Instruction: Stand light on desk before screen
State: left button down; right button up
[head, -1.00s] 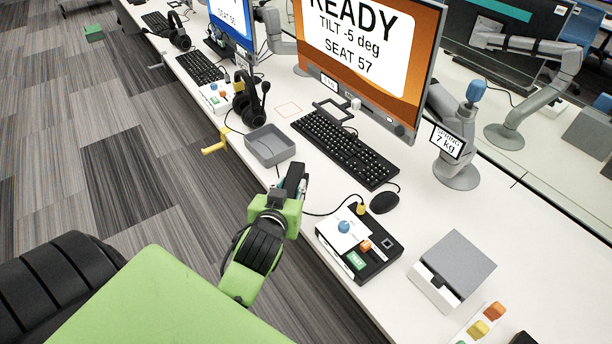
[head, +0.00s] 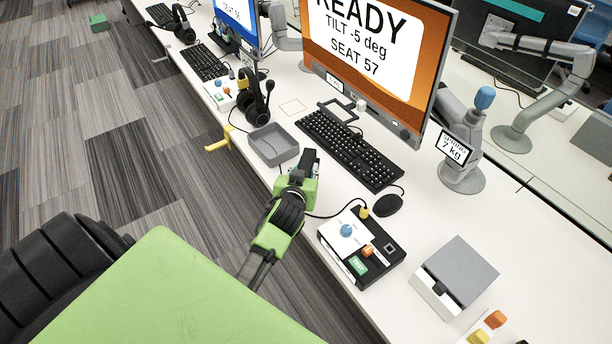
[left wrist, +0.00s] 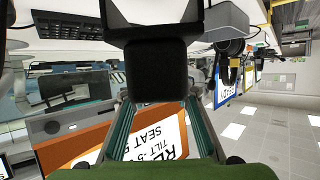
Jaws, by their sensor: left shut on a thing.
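My left gripper (head: 306,168) is over the front part of the desk (head: 390,235), just right of the grey tray. In the left wrist view a black, block-shaped thing (left wrist: 157,72), which looks to be the light, sits between the teal-padded fingers. The gripper is shut on it; in the head view the hand mostly hides it. The screen (head: 375,40) is orange and reads READY, TILT -5 deg, SEAT 57. It also shows upside down in the left wrist view (left wrist: 85,150). A thin orange square outline (head: 292,107) lies on the desk before the screen's left end. My right gripper is not in view.
A grey tray (head: 272,145) and headset (head: 255,98) stand left of the gripper. The keyboard (head: 350,150) lies beyond it, with the mouse (head: 388,205) to its right. A black control box (head: 362,246) and a grey box (head: 455,277) are nearer. A yellow crank (head: 219,142) projects from the desk edge.

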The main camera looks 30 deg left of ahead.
aim_at(306, 169)
pick_arm(q)
jog(key=shift+w+a+f, duration=0.3)
jog(key=shift+w+f, duration=0.25)
jog(key=shift+f, duration=0.1)
jog(key=shift+w+a+f, duration=0.35)
jog(key=shift+w+f, duration=0.25)
jog(key=shift+f, duration=0.1)
jog(key=shift+w+a+f, duration=0.3)
jog(key=shift+w+f, duration=0.25)
jog(key=shift+f, duration=0.1)
jog(key=shift+d+f, duration=0.1)
jog(key=shift+f, duration=1.35)
jog(key=shift+f, duration=0.15)
jog(key=c, duration=1.6)
grip_release()
jog(key=shift+s+f, duration=0.15)
jog(key=shift+s, duration=0.05)
jog(key=shift+s, duration=0.1)
jog(key=v, duration=1.2)
